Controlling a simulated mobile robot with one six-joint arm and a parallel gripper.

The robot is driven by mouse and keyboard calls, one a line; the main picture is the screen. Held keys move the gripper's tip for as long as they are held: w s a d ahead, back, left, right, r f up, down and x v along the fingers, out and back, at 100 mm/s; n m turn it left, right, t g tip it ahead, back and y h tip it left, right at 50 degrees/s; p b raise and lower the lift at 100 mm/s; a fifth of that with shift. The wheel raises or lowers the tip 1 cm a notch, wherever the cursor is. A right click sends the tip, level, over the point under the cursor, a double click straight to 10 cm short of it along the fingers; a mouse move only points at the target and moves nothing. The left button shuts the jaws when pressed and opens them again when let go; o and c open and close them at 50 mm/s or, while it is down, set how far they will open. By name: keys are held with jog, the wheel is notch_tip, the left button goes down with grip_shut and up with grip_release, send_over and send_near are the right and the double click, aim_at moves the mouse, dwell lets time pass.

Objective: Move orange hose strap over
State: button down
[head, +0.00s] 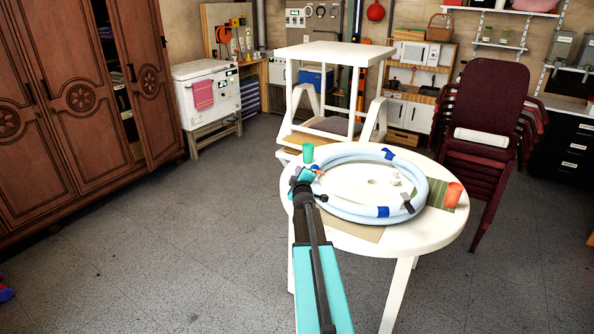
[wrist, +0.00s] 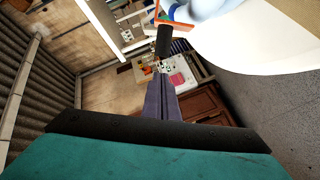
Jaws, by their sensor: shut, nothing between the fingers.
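A coiled pale blue hose (head: 345,212) with dark blue bands and black ends lies on the round white table (head: 440,236). An orange strap (head: 319,171) shows as a small bit at the coil's left side, just beyond my gripper (head: 303,180). In the wrist view, the orange strap (wrist: 176,23) sits against the pale hose (wrist: 208,8) at the top, with a black cylindrical piece (wrist: 163,42) below it. My gripper (wrist: 160,76) is shut and empty, its tips pointing toward that black piece, with a small gap in the picture. Whether they touch anything is unclear.
A green cup (head: 308,152) stands behind the coil's left side and an orange cup (head: 454,195) at its right. A white square table (head: 333,53) stands behind. Stacked maroon chairs (head: 488,110) are at the right.

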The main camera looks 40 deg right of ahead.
jog(key=shift+s+d+f, duration=0.4)
jog(key=shift+d+f, duration=0.15)
jog(key=shift+d, duration=0.2)
